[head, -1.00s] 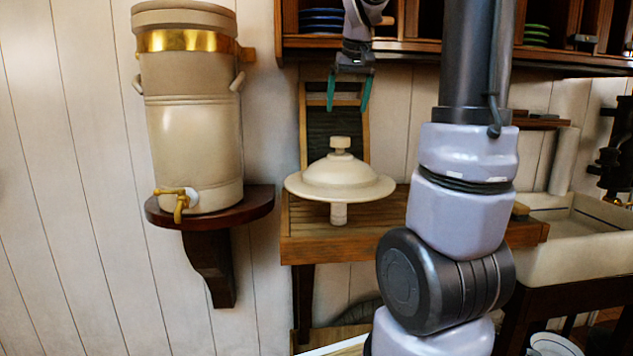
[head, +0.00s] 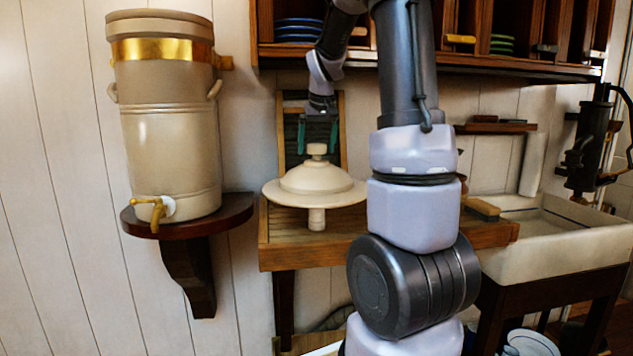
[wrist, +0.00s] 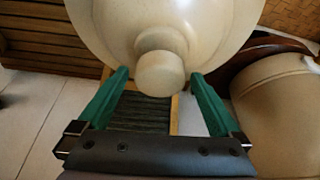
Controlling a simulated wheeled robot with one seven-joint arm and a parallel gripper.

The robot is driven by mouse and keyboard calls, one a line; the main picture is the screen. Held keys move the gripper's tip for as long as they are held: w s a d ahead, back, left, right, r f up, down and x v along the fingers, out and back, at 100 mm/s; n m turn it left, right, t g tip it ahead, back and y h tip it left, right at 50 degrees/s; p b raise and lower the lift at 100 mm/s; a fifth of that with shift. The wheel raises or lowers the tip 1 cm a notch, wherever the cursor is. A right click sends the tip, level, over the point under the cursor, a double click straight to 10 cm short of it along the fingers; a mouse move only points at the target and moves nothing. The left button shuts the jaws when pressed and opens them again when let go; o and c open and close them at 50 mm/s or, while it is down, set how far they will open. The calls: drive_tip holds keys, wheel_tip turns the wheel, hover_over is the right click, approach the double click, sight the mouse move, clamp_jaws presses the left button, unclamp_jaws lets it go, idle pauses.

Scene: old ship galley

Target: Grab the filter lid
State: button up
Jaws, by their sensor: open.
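The filter lid (head: 315,188) is a cream, domed disc with a wide brim and a round knob (head: 316,150) on top. It sits over the wooden counter, with a short stem showing below its brim. My gripper (head: 317,150) is open with green fingers, pointing down just above the lid. In the wrist view the fingertips of my gripper (wrist: 160,78) lie on either side of the knob (wrist: 160,72), apart from it. The lid (wrist: 200,25) fills the top of that view. The cream filter crock (head: 170,130) with a brass band and tap stands at the left.
The crock stands on a dark wall shelf (head: 240,207). A wooden counter (head: 285,255) is under the lid, and a framed dark board (head: 290,128) leans behind it. A plate cabinet (head: 480,68) hangs above. A sink (head: 560,235) is at the right.

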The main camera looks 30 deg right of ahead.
drive_tip(key=shift+f, duration=0.2)
clamp_jaws()
drive_tip(key=shift+w+r, duration=0.1)
drive_tip(key=shift+r, duration=0.05)
